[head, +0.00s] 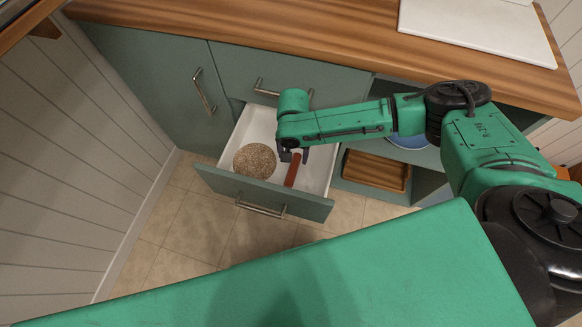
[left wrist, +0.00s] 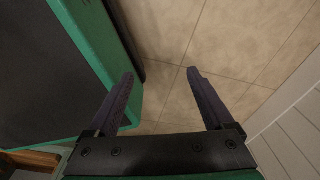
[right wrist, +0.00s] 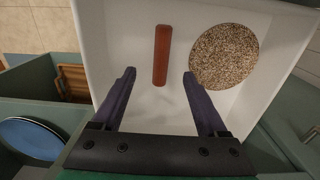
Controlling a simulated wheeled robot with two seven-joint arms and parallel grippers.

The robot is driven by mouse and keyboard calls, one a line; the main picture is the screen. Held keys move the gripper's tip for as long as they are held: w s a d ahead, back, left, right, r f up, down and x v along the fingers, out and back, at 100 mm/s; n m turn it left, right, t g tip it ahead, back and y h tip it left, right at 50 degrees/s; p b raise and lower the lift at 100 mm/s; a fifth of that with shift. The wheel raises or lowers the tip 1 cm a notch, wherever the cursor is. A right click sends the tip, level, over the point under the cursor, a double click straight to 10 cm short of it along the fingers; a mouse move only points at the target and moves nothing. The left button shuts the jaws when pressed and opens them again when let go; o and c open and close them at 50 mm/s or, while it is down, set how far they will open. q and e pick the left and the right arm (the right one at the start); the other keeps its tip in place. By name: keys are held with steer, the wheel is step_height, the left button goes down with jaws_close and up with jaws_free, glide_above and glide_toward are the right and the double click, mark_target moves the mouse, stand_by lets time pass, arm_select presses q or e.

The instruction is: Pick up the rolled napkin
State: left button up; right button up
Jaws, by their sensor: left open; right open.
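A reddish-brown rolled napkin (head: 292,170) lies in an open drawer (head: 225,157). In the right wrist view the rolled napkin (right wrist: 161,56) lies lengthwise on the white drawer floor, ahead of and between the fingers. My right gripper (right wrist: 158,75) is open and empty, over the drawer. In the head view my right gripper (head: 292,156) is partly hidden by its arm, close to the napkin's far end. I cannot tell the exact height gap. My left gripper (left wrist: 163,72) is open and empty above the tiled floor, away from the drawer.
A round speckled cork-like disc (head: 254,161) lies left of the napkin in the drawer. The drawer front (head: 300,205) and side walls surround both. An open shelf with a wooden tray (head: 375,171) and a blue plate (head: 408,141) is to the right. The wooden counter (head: 300,45) overhangs behind.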

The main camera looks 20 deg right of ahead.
steer(key=b, duration=0.2)
glide_above(291, 173)
steer(key=f, duration=0.7)
steer(key=shift+s+d+f, duration=0.1)
steer(key=shift+d+f, duration=0.1)
steer(key=shift+f, duration=0.05)
step_height(291, 173, down, 4)
steer(key=shift+a+f+b, duration=0.15)
steer(key=shift+f+b, duration=0.05)
steer(key=shift+b, duration=0.65)
steer(key=shift+f, duration=0.4)
arm_select(q)
steer(key=w, duration=0.1)
steer(key=w+f, duration=0.1)
steer(key=w+d, duration=0.1)
steer(key=w, duration=0.1)
steer(key=shift+f, duration=0.4)
arm_select(e)
steer(key=shift+r, duration=0.1)
jaws_close()
